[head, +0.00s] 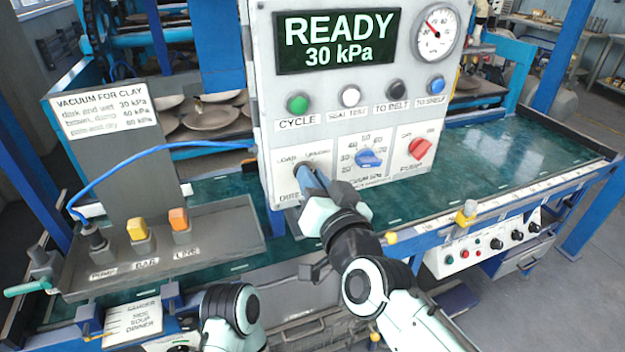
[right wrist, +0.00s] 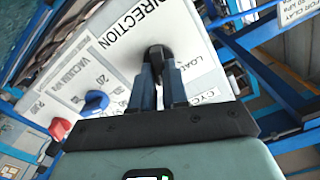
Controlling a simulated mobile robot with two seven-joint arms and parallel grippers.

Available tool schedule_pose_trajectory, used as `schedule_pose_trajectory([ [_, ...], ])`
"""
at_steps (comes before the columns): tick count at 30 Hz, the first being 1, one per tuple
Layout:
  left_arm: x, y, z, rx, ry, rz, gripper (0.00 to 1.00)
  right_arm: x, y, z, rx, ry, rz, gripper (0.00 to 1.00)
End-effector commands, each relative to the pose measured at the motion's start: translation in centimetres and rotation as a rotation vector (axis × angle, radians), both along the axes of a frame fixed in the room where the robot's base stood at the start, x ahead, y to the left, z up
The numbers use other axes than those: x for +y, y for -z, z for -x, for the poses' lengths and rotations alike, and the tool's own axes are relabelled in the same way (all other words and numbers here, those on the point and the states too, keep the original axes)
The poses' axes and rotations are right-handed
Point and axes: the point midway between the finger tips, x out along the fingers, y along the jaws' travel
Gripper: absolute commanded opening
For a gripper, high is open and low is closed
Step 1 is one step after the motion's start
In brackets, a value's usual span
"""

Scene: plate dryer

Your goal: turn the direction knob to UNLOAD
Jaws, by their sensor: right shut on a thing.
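The direction knob (right wrist: 158,54) is black and sits on a white plate lettered DIRECTION. In the head view that plate (head: 283,183) is at the lower left of the grey control panel, with LOAD at its upper left and a second label at its upper right, partly blurred. My right gripper (head: 311,180) is at the plate, its blue fingers shut on the knob from both sides; they also show in the right wrist view (right wrist: 161,82). The fingers hide much of the knob, so I cannot tell which label it points at. My left gripper is not in view; part of my left arm shows at the bottom.
Beside the plate are a blue vacuum knob (head: 369,158) and a red pump knob (head: 419,148). Above are several push buttons and a display (head: 338,41) reading READY 30 kPa. A lever box (head: 165,245) stands at the left. The green table (head: 510,150) is clear at right.

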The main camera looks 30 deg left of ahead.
Motion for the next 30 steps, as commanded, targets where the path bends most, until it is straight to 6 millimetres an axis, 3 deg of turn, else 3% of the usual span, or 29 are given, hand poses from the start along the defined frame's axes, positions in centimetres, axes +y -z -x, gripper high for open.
schedule_pose_trajectory([
  [12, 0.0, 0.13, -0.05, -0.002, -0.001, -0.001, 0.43, -0.1, 0.17, -0.12, 0.219, 0.0, -0.185, 0.0],
  [30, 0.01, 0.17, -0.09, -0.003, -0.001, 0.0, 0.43, -0.09, 0.19, -0.12, 0.29, 0.0, -0.245, 0.0],
])
